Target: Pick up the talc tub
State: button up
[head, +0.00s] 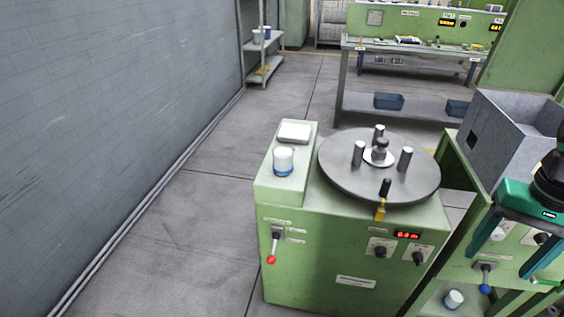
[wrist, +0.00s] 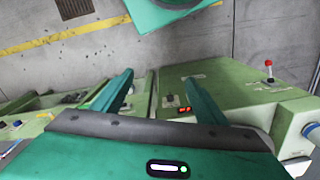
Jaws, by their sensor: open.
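A white tub with a blue base (head: 283,160), likely the talc tub, stands upright on the raised left part of the green machine (head: 340,250) in the head view. A similar white tub (head: 453,299) sits low on a shelf at the bottom right, so the label cannot be read to tell them apart. My gripper (head: 502,265) is at the right edge of the head view, open and empty, well to the right of the first tub. In the wrist view its two teal fingers (wrist: 160,78) are apart with nothing between them.
A white scale-like block (head: 294,133) lies behind the tub. A round turntable (head: 345,178) with upright metal posts is to its right. A grey bin (head: 500,125) stands farther right. A workbench (head: 410,50) is at the back. Floor is clear to the left.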

jog(key=shift+o, duration=0.5)
jog(key=n+t+y, duration=0.8)
jog(key=n+t, duration=0.1)
jog(key=n, duration=0.6)
send_near(288, 152)
jog(key=w+f, duration=0.1)
jog(key=f, duration=0.1)
jog(key=x, duration=0.5)
jog(key=shift+w+a+r, duration=0.15)
jog(key=shift+w+a, duration=0.05)
jog(key=shift+a, duration=0.1)
jog(key=shift+a+r+x, duration=0.1)
jog(key=shift+x, duration=0.8)
jog(key=shift+a+r+x, duration=0.1)
jog(key=shift+a+x, duration=0.05)
jog(key=shift+x, duration=0.75)
jog(key=shift+a+r+x, duration=0.1)
jog(key=shift+r+x, duration=0.05)
jog(key=shift+x, duration=0.7)
